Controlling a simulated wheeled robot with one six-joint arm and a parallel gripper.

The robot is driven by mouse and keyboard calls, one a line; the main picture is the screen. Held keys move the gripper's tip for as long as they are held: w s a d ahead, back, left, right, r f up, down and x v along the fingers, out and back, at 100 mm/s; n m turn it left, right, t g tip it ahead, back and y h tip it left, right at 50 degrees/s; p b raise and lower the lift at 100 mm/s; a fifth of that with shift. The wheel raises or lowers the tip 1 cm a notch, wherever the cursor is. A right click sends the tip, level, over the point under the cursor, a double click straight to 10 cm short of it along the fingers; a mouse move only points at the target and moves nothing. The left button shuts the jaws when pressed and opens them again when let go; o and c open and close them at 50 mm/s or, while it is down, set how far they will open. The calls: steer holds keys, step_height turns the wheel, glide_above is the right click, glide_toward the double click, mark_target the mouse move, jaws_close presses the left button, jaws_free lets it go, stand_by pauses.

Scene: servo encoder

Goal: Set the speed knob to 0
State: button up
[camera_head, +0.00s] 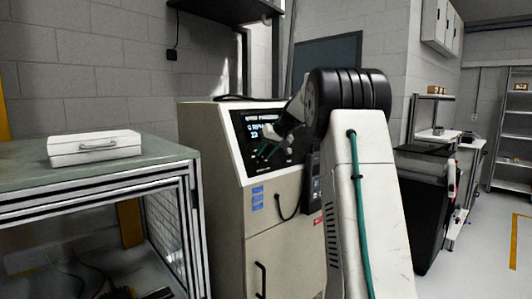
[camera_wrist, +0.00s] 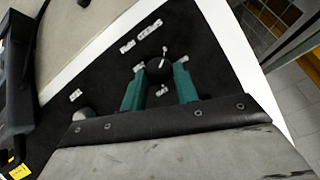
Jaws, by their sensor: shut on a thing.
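A round black knob (camera_wrist: 158,71) with a white pointer line sits on the black control panel (camera_wrist: 104,62) in the wrist view. The pointer points up and slightly right in that view. My gripper (camera_wrist: 160,84) has green fingers, one on each side of the knob, and is shut on it. In the head view my gripper (camera_head: 270,142) is at the lower part of the cabinet's black panel (camera_head: 240,126). My arm hides part of the panel there, and the knob cannot be made out.
The panel belongs to a beige cabinet (camera_head: 222,150). Its lit display (camera_head: 262,118) is partly covered. A grey round part (camera_wrist: 85,114) lies left of my gripper in the wrist view. A bench (camera_head: 25,165) with a white case (camera_head: 95,148) stands left; a black bin (camera_head: 425,200) stands right.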

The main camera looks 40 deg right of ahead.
steer(key=shift+a+n+h, duration=0.1)
steer(key=shift+n+h, duration=0.3)
steer(key=shift+n, duration=0.3)
steer(key=shift+f, duration=0.1)
steer(key=o, duration=1)
steer(key=shift+c, duration=0.2)
steer(key=shift+s+r, duration=0.1)
steer(key=shift+r, duration=0.1)
steer(key=v, duration=0.7)
steer(key=shift+s+r, duration=0.2)
